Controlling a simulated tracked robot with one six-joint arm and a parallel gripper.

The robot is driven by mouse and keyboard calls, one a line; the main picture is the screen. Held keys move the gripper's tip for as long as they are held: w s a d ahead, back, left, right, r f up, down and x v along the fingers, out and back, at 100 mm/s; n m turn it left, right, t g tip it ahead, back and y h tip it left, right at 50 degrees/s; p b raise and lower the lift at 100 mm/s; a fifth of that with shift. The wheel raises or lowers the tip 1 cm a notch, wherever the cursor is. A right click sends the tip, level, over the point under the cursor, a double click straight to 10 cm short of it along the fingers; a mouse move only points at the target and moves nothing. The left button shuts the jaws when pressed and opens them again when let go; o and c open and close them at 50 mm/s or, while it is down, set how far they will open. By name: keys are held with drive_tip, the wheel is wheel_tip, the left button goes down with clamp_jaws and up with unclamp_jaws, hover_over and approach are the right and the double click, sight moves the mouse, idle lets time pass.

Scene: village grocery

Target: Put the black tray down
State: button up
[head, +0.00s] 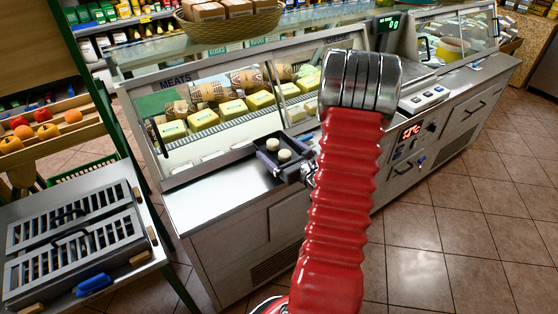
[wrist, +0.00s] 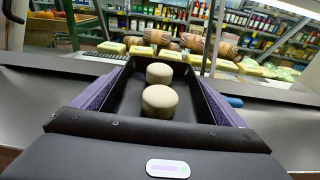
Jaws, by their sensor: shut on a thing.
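The black tray (head: 264,158) is over the bare steel counter ledge (head: 212,194) in front of the glass case in the head view. Two pale round pieces, like small cheeses (head: 285,155), sit in it, one behind the other. The wrist view shows the tray (wrist: 124,98) level, reaching away from me, with both pieces (wrist: 159,101) standing inside. My gripper (head: 308,172) is shut on the tray's near side; my red arm partly hides it in the head view. I cannot tell whether the tray's underside touches the ledge.
The glass case (head: 180,105) with yellow packs stands right behind the tray. The ledge is clear left of the tray. A scale (head: 424,98) stands farther right. At left are a slatted metal unit (head: 75,240) with a blue-handled item (head: 93,285) and a fruit shelf (head: 50,135).

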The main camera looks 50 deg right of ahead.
drive_tip(key=shift+f, duration=2.05)
drive_tip(key=o, duration=0.8)
drive_tip(key=shift+f, duration=0.1)
drive_tip(key=shift+c, duration=0.2)
drive_tip(key=v, duration=1.2)
